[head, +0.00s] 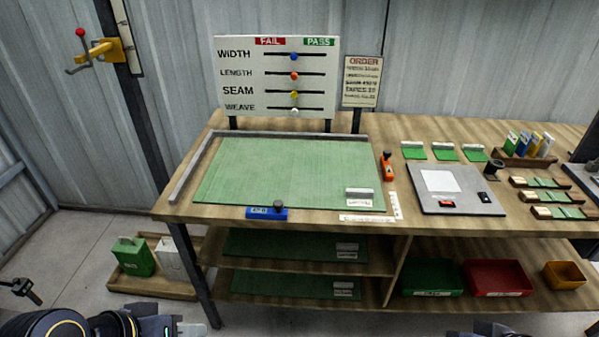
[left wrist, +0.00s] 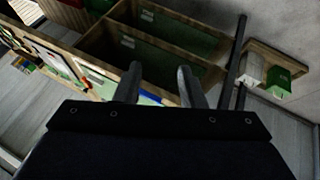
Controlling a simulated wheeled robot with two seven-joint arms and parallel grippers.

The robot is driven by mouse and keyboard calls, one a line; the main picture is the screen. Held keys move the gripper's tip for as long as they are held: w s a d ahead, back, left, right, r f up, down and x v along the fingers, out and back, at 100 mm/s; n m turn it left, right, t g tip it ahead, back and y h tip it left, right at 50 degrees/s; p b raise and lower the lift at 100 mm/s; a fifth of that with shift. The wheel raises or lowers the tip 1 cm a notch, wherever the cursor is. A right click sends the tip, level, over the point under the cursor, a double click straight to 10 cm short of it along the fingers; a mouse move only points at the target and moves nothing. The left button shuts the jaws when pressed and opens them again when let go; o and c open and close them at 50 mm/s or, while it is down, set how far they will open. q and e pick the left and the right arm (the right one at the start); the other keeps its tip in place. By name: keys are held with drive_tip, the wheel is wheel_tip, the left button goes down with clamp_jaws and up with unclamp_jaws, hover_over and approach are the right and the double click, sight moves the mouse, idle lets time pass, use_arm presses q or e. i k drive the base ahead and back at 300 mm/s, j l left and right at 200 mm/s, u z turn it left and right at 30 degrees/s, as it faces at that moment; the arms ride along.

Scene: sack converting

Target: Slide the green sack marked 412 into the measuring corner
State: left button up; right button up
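A large flat green sack (head: 285,172) lies on the bench top, with a pale label and grey strip at its front right. I cannot read the label, so I cannot confirm 412. A grey L-shaped rail (head: 190,172) forms the measuring corner at the back left. The sack's back edge lies close along the rail; a narrow strip of wood shows at its left. My left gripper (head: 188,328) is low in front of the bench, apart from the sack. In the left wrist view its fingers (left wrist: 160,88) are apart with nothing between them. My right gripper is not visible.
Two more green sacks (head: 300,244) lie on shelves below. A blue tool (head: 266,213) sits at the front edge and an orange one (head: 387,167) right of the sack. A gauge board (head: 275,78) stands behind. A floor tray (head: 150,286) holds green and white bags.

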sight(317, 175)
drive_tip(key=i+j+z, duration=0.2)
drive_tip(key=i+j, duration=0.2)
drive_tip(key=i+j+z, duration=0.2)
drive_tip(key=i+j, duration=0.15)
drive_tip(key=j, duration=0.15)
drive_tip(key=z, duration=1.85)
